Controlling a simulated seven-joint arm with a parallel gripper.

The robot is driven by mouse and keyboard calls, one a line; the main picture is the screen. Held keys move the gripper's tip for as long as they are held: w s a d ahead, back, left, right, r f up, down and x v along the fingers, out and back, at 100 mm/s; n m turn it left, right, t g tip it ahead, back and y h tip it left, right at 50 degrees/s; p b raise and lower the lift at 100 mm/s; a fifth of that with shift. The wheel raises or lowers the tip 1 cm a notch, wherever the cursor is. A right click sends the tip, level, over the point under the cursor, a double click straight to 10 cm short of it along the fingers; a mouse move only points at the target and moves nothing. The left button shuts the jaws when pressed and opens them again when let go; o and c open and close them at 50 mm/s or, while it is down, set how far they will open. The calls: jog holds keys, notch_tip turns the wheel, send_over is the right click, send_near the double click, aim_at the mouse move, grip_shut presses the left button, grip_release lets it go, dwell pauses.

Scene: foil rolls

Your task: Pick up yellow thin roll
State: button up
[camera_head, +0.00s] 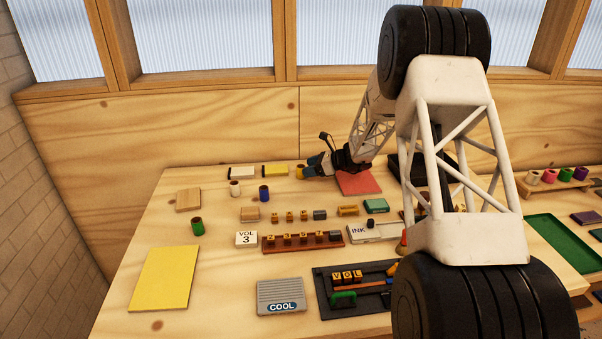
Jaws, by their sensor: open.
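A small yellow roll (299,172) stands at the back of the table, with its brownish open end up. My gripper (309,168) reaches in from the right, low over the table, with its fingertips right at the roll. The gripper is open. At this size I cannot tell whether the fingers are around the roll or just beside it, or whether they touch it. Part of the roll's right side is hidden by the gripper.
White (235,188), blue (264,194) and green (197,227) rolls stand to the left. Flat white (242,172) and yellow (275,169) blocks lie behind. A red pad (358,184) lies below my arm. A rack (553,184) of rolls stands right. My arm hides the table's right middle.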

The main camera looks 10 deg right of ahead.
aim_at(298, 168)
dwell(0.3)
jog(key=shift+x, duration=2.6)
jog(key=shift+w, duration=0.1)
jog(key=c, duration=1)
jog(key=shift+r, duration=0.2)
